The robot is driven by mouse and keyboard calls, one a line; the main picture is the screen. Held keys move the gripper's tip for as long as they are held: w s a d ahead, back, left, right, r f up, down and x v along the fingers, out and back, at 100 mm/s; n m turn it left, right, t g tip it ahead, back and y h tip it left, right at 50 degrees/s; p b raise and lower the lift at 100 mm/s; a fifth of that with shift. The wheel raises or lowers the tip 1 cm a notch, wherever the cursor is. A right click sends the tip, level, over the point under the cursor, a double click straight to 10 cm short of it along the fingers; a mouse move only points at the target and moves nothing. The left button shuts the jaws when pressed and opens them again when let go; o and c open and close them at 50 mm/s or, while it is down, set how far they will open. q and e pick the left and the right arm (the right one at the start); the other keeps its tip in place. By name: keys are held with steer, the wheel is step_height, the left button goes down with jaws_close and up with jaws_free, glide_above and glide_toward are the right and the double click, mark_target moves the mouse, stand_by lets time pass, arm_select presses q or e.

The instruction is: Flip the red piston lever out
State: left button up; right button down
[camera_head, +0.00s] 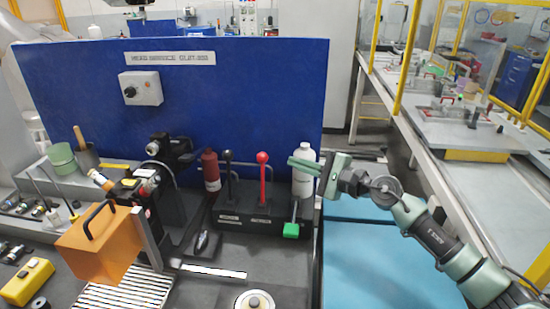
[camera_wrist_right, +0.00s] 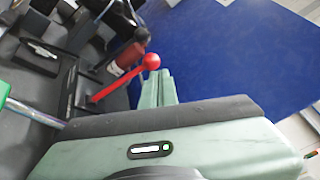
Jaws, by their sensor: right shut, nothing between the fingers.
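The red piston lever (camera_head: 263,183) has a round red knob and stands upright in a dark lever box (camera_head: 250,223), beside a black-knobbed lever (camera_head: 228,178). In the right wrist view the red lever (camera_wrist_right: 118,83) and its knob lie close to my fingertips, on their left. My right gripper (camera_head: 303,166) is shut and empty, to the right of the red knob at about its height. Its closed green fingers also show in the wrist view (camera_wrist_right: 159,88). I cannot tell whether they touch the knob; in the head view a gap shows. My left gripper is not in view.
A white bottle (camera_head: 303,172) stands behind my right fingers. A green-handled lever (camera_head: 291,229) is at the box's right end. A dark red bottle (camera_head: 210,170) stands left of the levers. A blue panel (camera_head: 240,90) rises behind, and an orange box (camera_head: 100,245) sits left.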

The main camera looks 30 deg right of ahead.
steer(key=w+a+f+n+p, duration=0.1)
steer(key=w+p, duration=0.1)
steer(key=w, duration=0.3)
steer(key=w+a+f+n+g+p, duration=0.1)
steer(key=w+p, duration=0.1)
steer(key=w, duration=0.2)
steer(key=shift+w+f+n, duration=0.25)
steer(key=shift+w+n, duration=0.05)
steer(key=shift+w, duration=0.05)
stand_by(0.5)
steer(key=s+a+n+t+b, duration=0.2)
steer(key=s+a+n+b, duration=0.3)
steer(key=b, duration=0.9)
steer(key=shift+s+f+t+y, duration=0.15)
steer(key=shift+s+t+y, duration=0.2)
steer(key=shift+s, duration=0.65)
steer(key=shift+a, duration=0.1)
